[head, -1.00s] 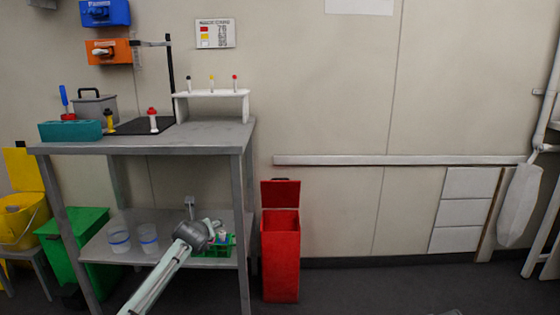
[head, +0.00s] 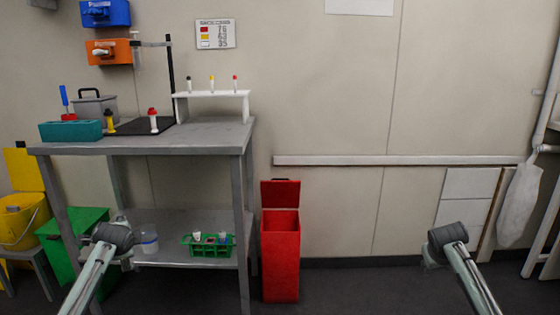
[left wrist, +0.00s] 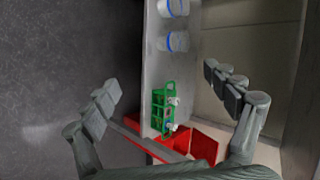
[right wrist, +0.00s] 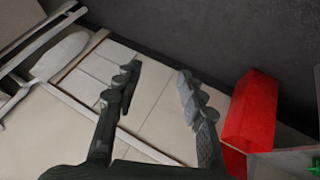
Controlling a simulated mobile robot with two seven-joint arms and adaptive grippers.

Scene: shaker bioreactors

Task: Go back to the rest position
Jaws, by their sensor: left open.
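My left gripper (left wrist: 160,79) is open and empty in the left wrist view. In the head view my left arm's end (head: 112,238) shows in front of the lower shelf's left part, and its fingers are hard to make out. My right gripper (right wrist: 158,72) is open and empty in the right wrist view. In the head view my right arm's end (head: 447,238) is at the right, in front of the wall, with its fingers mostly hidden.
A grey table (head: 160,147) stands at the left. Its lower shelf (head: 178,258) holds a green rack (head: 208,247) and beakers (head: 148,242). A red bin (head: 280,250) stands beside it. Green (head: 70,260) and yellow bins (head: 20,220) stand far left. Floor right of the red bin is clear.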

